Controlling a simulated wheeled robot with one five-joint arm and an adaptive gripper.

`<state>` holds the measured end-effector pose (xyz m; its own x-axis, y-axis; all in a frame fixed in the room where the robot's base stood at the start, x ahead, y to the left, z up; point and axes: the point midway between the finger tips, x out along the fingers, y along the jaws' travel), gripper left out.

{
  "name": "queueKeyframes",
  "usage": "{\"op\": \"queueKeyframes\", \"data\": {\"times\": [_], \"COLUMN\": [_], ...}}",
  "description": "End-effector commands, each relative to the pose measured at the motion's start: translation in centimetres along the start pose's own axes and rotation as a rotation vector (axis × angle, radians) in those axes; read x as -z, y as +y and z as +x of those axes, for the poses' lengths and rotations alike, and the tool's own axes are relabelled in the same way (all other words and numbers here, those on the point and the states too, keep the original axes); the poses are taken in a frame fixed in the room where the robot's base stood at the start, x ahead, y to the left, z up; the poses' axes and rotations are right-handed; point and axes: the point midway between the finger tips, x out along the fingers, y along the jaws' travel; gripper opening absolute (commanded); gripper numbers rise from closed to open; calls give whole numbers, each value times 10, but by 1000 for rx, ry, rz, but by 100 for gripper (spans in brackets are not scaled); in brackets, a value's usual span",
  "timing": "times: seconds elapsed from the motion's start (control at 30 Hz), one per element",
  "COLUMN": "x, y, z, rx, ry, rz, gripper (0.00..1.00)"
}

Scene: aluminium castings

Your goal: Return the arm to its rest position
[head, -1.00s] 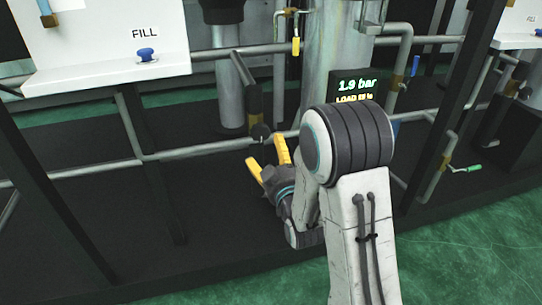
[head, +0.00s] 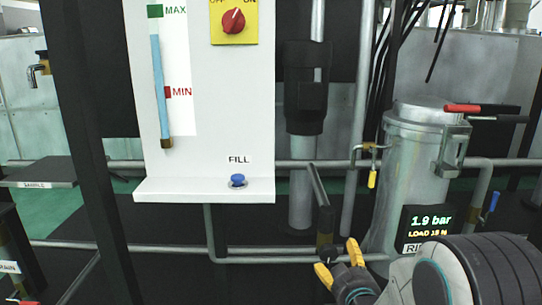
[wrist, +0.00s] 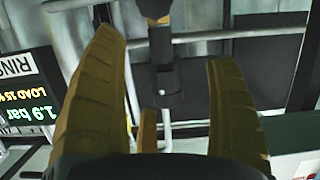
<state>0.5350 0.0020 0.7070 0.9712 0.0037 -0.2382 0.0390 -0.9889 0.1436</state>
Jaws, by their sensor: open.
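My gripper (head: 339,264) is at the lower right of the head view, with its two yellow fingers spread and nothing between them. My arm's dark, ribbed joint fills the lower right corner and hides part of what is behind it.
A white panel (head: 225,110) with a blue FILL button (head: 237,180) and a red knob (head: 233,20) stands left of my gripper. A silver vessel (head: 412,170) and a display (head: 430,222) reading 1.9 bar are close on the right. Pipes run low across the front.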

Motion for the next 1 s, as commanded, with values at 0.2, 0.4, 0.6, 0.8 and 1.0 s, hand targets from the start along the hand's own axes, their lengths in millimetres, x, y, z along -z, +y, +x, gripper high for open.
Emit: {"op": "queueKeyframes", "data": {"times": [0.2, 0.4, 0.6, 0.8, 1.0], "x": [69, 111, 152, 192, 224], "y": [11, 18, 24, 30, 35], "z": [-47, -95, -154, -221, -288], "rx": [22, 40, 54, 64, 70], "ry": [-176, -344, -513, -682, -837], "rz": [26, 50, 73, 96, 115], "gripper": [79, 79, 79, 79, 79]}}
